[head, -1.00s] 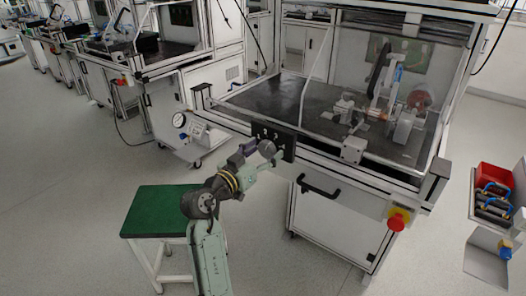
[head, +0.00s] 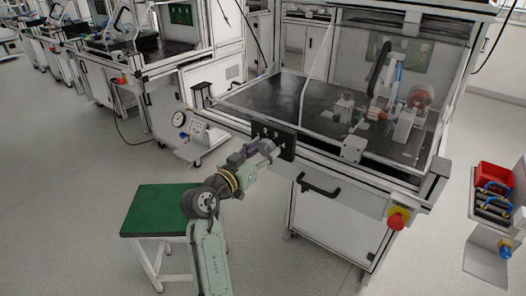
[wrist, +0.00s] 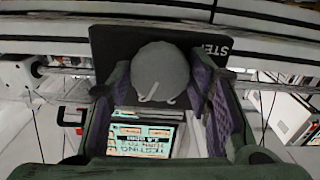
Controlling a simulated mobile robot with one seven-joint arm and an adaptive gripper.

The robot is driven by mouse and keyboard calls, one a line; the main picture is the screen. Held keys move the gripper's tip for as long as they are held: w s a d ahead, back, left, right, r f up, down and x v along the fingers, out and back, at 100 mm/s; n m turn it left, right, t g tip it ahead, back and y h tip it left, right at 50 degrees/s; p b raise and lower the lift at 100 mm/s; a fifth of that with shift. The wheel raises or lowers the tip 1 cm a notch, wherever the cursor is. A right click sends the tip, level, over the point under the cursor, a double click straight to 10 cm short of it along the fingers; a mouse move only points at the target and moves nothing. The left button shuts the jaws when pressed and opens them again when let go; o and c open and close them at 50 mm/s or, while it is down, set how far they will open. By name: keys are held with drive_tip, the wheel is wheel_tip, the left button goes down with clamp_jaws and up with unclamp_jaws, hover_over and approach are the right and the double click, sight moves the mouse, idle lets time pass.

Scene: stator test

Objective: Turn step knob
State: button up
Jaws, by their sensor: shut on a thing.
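The step knob (wrist: 160,68) is a round grey knob with a pale pointer mark. It sits on a black panel (wrist: 105,42) with white lettering, of which "STE" shows, in the wrist view. In the head view this panel (head: 287,142) is on the front left corner of the test bench, and my gripper hides the knob there. My gripper (wrist: 162,82) is shut on the knob, with one purple-padded finger on each side. In the head view my gripper (head: 266,149) reaches up to the panel from the lower left.
A small lit screen (wrist: 145,135) with text shows between my fingers. The bench has a black handle (head: 320,187) and a red emergency button (head: 397,220) at the front. A green-topped stool (head: 155,205) stands beside my arm. The floor at left is clear.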

drive_tip(key=shift+n, duration=0.3)
drive_tip(key=n+p, duration=0.1)
drive_tip(key=n, duration=0.2)
drive_tip(key=shift+r+n+p, duration=0.1)
drive_tip(key=shift+n+p, duration=0.2)
drive_tip(key=shift+p, duration=0.1)
drive_tip(key=shift+n+p, duration=1.2)
drive_tip(key=shift+n, duration=1)
drive_tip(key=o, duration=1.1)
drive_tip(key=shift+o, duration=0.2)
drive_tip(key=v, duration=1.2)
